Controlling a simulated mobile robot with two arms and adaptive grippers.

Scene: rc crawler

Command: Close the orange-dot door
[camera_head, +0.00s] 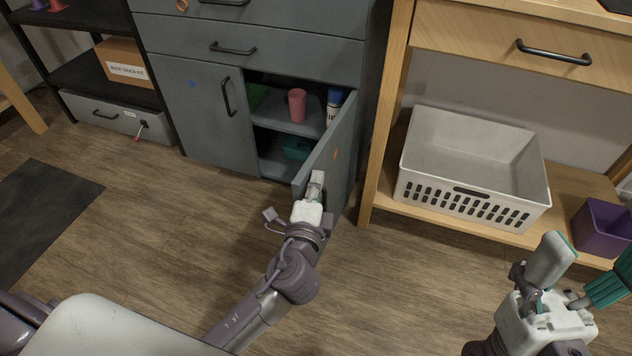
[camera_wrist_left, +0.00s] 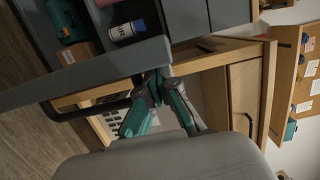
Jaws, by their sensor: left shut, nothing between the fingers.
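The grey cabinet door with the orange dot (camera_head: 343,150) stands swung out from the cabinet, hinged on its right side. Its dot is on the outer face. In the left wrist view the door (camera_wrist_left: 90,78) crosses the picture, with a black bar handle (camera_wrist_left: 88,110) on it. My left gripper (camera_head: 317,178) is shut and empty, at the outer face near the door's free edge; I cannot tell whether it touches. Its teal fingers also show in the left wrist view (camera_wrist_left: 158,80). My right gripper (camera_head: 575,272) is open and empty at the lower right, away from the door.
The open compartment holds a pink cup (camera_head: 297,105), a blue-capped can (camera_head: 334,103) and a teal item (camera_head: 296,148). The blue-dot door (camera_head: 200,115) is closed. A wooden bench with a white basket (camera_head: 470,190) and a purple bin (camera_head: 600,225) stands right. Floor in front is clear.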

